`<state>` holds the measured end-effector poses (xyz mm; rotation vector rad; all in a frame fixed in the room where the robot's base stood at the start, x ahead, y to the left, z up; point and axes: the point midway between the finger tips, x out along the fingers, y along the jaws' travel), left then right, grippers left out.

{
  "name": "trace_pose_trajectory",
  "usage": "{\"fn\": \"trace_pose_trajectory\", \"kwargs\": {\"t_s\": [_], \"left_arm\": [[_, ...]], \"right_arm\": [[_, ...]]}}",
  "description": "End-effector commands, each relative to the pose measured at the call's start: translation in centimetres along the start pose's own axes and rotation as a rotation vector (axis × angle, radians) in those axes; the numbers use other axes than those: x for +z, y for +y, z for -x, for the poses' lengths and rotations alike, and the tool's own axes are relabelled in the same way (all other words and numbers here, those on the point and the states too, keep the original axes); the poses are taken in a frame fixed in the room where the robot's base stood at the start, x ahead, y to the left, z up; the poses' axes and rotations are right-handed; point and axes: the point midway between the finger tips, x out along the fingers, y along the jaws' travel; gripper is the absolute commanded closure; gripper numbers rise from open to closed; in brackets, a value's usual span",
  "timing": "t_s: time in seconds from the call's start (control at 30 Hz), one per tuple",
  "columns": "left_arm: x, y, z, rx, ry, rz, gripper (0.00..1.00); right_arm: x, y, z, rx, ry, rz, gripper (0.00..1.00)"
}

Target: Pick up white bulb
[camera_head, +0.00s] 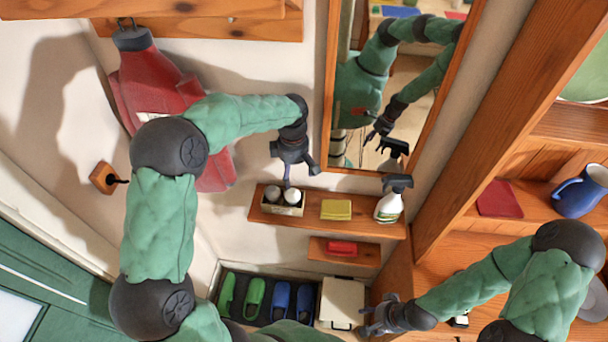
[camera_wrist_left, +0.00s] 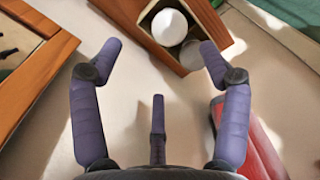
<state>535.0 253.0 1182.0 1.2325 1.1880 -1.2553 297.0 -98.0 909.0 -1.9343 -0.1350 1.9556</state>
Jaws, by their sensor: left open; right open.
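My right gripper (camera_head: 372,319) is open and empty near the white box at the lower middle.
A yellow block (camera_head: 336,209) and a spray bottle (camera_head: 390,200) share the shelf. A red item (camera_head: 342,248) lies on the smaller shelf below. Green and blue slippers (camera_head: 254,297) lie below.

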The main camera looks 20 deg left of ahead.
Motion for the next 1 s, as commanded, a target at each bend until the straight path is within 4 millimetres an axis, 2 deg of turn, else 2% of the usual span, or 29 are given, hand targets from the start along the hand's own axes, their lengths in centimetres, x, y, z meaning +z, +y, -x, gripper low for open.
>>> {"fn": "trace_pose_trajectory", "kwargs": {"t_s": [0.1,0.4,0.67,1.0], "left_arm": [[-0.1,-0.1,0.2,-0.006,0.009,0.023,0.23],[-0.2,-0.1,-4.0,-0.005,0.009,0.024,0.23],[-0.3,-0.1,-5.7,-0.005,0.008,0.025,0.23],[-0.6,0.1,-9.8,-0.003,0.008,0.023,0.23]], "right_arm": [[0.1,0.1,0.3,-0.001,-0.003,-0.001,0.42],[0.1,0.0,0.4,-0.001,-0.002,-0.001,0.42],[0.1,-0.1,0.7,-0.001,-0.002,-0.001,0.42],[0.1,-0.3,1.3,-0.001,-0.002,-0.001,0.42]]}}
